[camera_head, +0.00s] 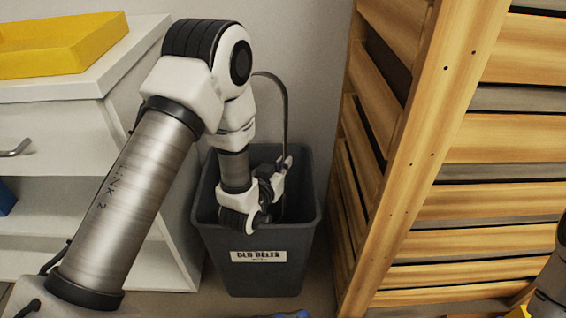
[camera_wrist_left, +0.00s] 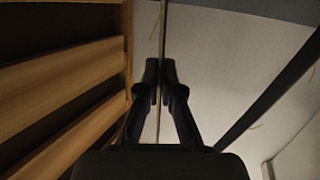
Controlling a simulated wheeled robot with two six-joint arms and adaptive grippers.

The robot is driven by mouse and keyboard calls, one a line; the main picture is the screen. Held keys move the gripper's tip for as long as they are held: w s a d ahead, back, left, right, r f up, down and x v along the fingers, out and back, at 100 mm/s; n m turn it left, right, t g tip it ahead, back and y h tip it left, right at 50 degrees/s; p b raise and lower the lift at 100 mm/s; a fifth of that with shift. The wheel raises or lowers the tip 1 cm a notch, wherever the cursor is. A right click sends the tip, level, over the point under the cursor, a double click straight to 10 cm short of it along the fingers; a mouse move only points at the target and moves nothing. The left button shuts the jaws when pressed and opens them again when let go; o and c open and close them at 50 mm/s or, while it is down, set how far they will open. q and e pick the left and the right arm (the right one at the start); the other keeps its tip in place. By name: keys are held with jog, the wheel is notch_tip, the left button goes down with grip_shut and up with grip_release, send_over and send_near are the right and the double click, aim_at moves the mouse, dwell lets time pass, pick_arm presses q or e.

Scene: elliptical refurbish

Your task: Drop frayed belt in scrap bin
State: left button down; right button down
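The frayed belt (camera_head: 285,105) is a thin dark loop that rises in an arch above the bin in the head view. In the left wrist view the belt (camera_wrist_left: 161,35) runs between the fingertips, with loose threads; a wider dark strand passes at right. My left gripper (camera_head: 284,164) is shut on the belt at the mouth of the scrap bin (camera_head: 265,275). The bin is dark grey, open-topped, with a white label that seems to read "OLD BELTS". My left wrist hides part of its opening. The belt's lower part is hidden. My right gripper is out of view.
A wooden slatted crate or shelf (camera_head: 425,150) stands close to the bin's right. A white cabinet (camera_head: 60,135) with a yellow tray (camera_head: 60,48) on top stands at left. A wall is behind the bin. A small blue item (camera_head: 290,314) shows at the bottom edge.

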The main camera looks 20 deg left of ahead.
pick_arm(q)
jog(key=shift+f, duration=0.25)
jog(key=c, duration=1.2)
grip_release()
jog(key=shift+s, duration=0.1)
jog(key=shift+c, duration=0.2)
jog(key=g+p, duration=0.1)
jog(key=p, duration=0.1)
jog(key=shift+s+r+p, duration=0.15)
jog(key=shift+r+p, duration=0.25)
jog(key=g+p, duration=0.1)
jog(key=p, duration=0.3)
jog(key=s+g+p, duration=0.1)
jog(key=g+p, duration=0.1)
jog(key=p, duration=0.2)
jog(key=shift+s+r, duration=0.3)
jog(key=shift+r, duration=0.1)
